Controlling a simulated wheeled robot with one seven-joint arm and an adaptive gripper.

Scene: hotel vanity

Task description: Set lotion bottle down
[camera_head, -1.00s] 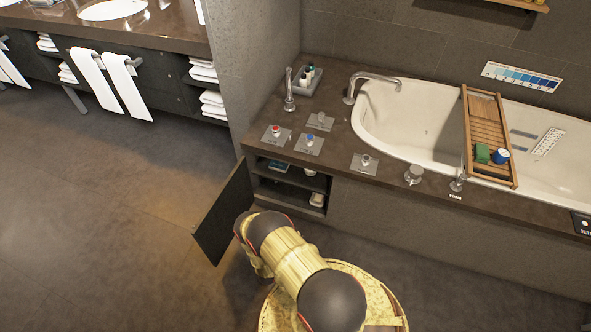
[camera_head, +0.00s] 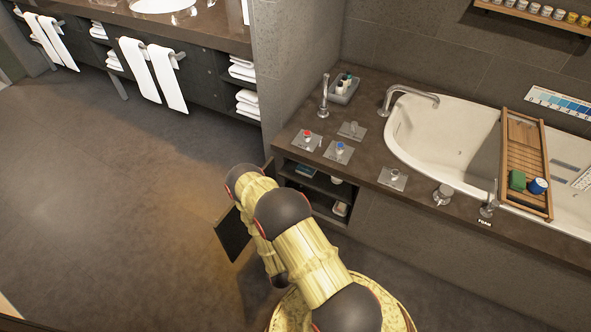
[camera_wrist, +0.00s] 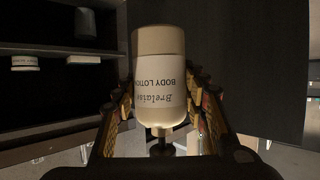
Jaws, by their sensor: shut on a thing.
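The lotion bottle (camera_wrist: 158,75) is in the wrist view, pale with a white label reading "BODY LOTION" upside down in the picture. My gripper (camera_wrist: 162,100) is shut on it, with a finger on each side. An open cabinet (camera_wrist: 60,100) with dark shelves is to the left of the bottle in that view. In the head view the open cabinet (camera_head: 318,190) is under the bath counter (camera_head: 420,190). My arm reaches towards its left side there. The arm hides the gripper and bottle in the head view.
The open cabinet door (camera_head: 233,237) is partly behind my arm; a dark panel (camera_wrist: 245,60) fills the wrist view's right. Small items are on the shelves, including a dark cup (camera_wrist: 86,22). Marked plates (camera_head: 337,151) and a tray (camera_head: 344,90) are on the counter.

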